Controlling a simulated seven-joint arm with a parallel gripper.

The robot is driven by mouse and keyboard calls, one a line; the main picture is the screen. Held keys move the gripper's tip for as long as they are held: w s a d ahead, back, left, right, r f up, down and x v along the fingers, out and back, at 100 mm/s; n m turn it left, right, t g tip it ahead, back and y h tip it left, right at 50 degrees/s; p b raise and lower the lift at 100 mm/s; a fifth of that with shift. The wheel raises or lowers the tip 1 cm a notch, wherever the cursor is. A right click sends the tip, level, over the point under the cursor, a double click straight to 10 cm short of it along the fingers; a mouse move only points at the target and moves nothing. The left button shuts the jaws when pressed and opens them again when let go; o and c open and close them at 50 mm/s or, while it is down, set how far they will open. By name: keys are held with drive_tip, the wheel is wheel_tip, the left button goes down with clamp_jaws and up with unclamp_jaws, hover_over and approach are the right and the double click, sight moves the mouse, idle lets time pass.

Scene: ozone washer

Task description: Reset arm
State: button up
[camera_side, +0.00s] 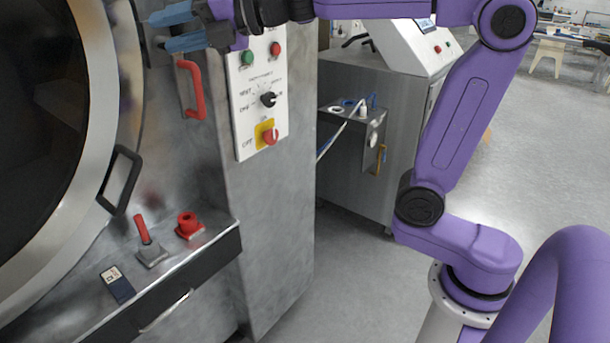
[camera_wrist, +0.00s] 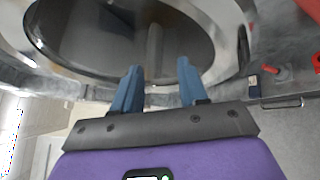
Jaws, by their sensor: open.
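My purple arm reaches across the top of the side view. My gripper (camera_side: 170,29) is at the upper left there, with blue fingers pointing left toward the washer. It is a little above the red handle (camera_side: 193,90) on the steel front. In the wrist view my gripper (camera_wrist: 158,82) shows two blue fingers spread apart with nothing between them. The washer's round door (camera_wrist: 215,72) with dark glass lies beyond the fingertips. The same door's metal rim (camera_side: 100,80) fills the left of the side view.
A control panel (camera_side: 258,95) with buttons and knobs is right of the red handle. A ledge (camera_side: 190,258) below bears a red lever (camera_side: 142,230), a red fitting (camera_side: 189,224) and a dark tag (camera_side: 117,285). A black door handle (camera_side: 120,180) juts out. Open floor (camera_side: 550,150) lies right.

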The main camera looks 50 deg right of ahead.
drive_tip(key=s+d+f+m+g+h, duration=0.25)
drive_tip(key=s+f+m, duration=0.35)
drive_tip(key=f+m, duration=0.3)
drive_tip(key=s+d+f+m+g+h, duration=0.25)
drive_tip(key=s+f+m, duration=0.35)
drive_tip(key=f, duration=0.4)
drive_tip(key=s+d+f+m+g+h, duration=0.1)
drive_tip(key=s+d+f+g, duration=0.1)
drive_tip(key=s, duration=0.5)
drive_tip(key=s+d+f+m+g+h, duration=0.1)
drive_tip(key=s+d+f+g, duration=0.1)
drive_tip(key=s+f, duration=0.3)
drive_tip(key=s+d+f+m+g+h, duration=0.1)
drive_tip(key=s+d+f+g, duration=0.2)
drive_tip(key=s, duration=0.6)
drive_tip(key=shift+s+f+m+g+h, duration=0.3)
drive_tip(key=shift+s+f+g, duration=0.1)
drive_tip(key=shift+f, duration=0.2)
